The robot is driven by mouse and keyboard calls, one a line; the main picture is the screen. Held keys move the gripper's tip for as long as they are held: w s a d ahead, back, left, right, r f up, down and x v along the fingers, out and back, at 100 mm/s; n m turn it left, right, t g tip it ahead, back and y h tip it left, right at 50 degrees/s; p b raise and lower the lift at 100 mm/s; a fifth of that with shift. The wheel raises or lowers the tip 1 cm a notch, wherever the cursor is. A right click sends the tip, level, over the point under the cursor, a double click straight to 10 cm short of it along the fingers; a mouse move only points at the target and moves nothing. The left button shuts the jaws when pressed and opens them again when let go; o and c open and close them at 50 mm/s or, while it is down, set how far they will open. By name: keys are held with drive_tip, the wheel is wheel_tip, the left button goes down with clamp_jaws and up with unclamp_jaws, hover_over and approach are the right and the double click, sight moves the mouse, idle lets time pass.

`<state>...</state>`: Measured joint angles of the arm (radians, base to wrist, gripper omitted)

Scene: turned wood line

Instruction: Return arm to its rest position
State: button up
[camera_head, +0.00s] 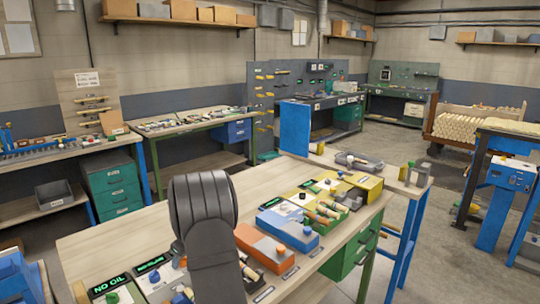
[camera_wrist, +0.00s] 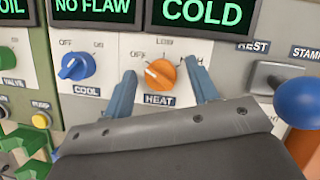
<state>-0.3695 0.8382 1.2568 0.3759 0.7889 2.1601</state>
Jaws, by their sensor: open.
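My gripper (camera_wrist: 162,80) shows in the wrist view as two blue fingers, spread apart and empty. An orange knob labelled HEAT (camera_wrist: 160,74) shows between the fingertips; I cannot tell whether they touch it or how far off it is. In the head view my dark arm (camera_head: 205,225) reaches over the near end of the wooden bench (camera_head: 140,220). It hides part of the bench and panels behind it, and the fingers do not show there.
A blue COOL knob (camera_wrist: 77,65) is left of the fingers. A blue ball-topped lever (camera_wrist: 298,100) is at right. Screens above read NO FLAW and COLD (camera_wrist: 203,12). An orange box (camera_head: 263,246) and a blue box (camera_head: 288,230) stand right of my arm.

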drive_tip(key=shift+m+t, duration=0.4)
drive_tip(key=shift+m, duration=0.7)
